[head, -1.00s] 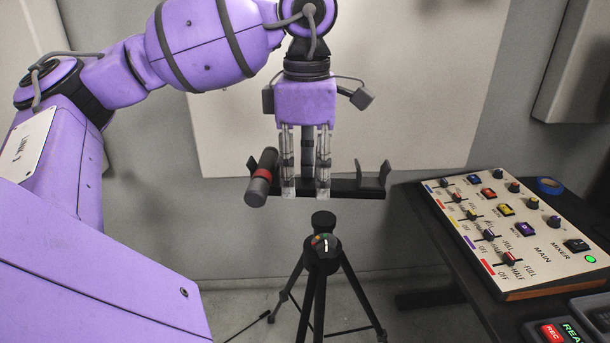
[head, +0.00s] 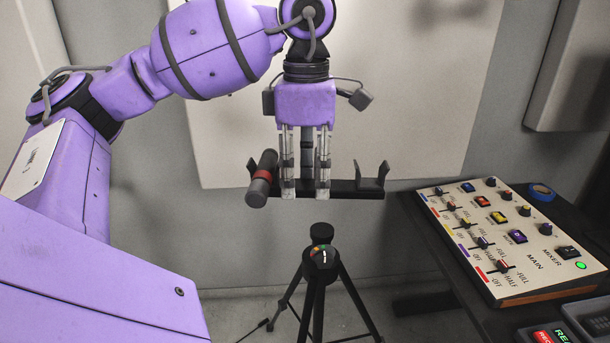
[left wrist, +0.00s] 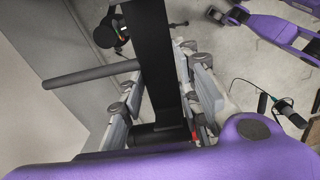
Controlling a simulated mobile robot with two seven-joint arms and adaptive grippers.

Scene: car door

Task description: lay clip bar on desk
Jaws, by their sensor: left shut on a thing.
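The clip bar (head: 343,190) is a long black bar, roughly level in the head view, with an upright U-shaped clip at its right end. A dark cylinder with a red band (head: 262,177) sits at its left end. My left gripper (head: 305,188) points down and is shut on the bar's middle, holding it in the air above a tripod. In the left wrist view the bar (left wrist: 153,55) runs between the fingers. The desk (head: 485,313) is the dark surface at right, lower than the bar and apart from it. My right gripper is not in view.
A mixer panel (head: 505,240) covers much of the visible desk, with a blue tape roll (head: 541,192) behind it and a button box (head: 548,335) at the front. A black tripod (head: 321,258) stands left of the desk. A narrow bare strip shows along the desk's left edge.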

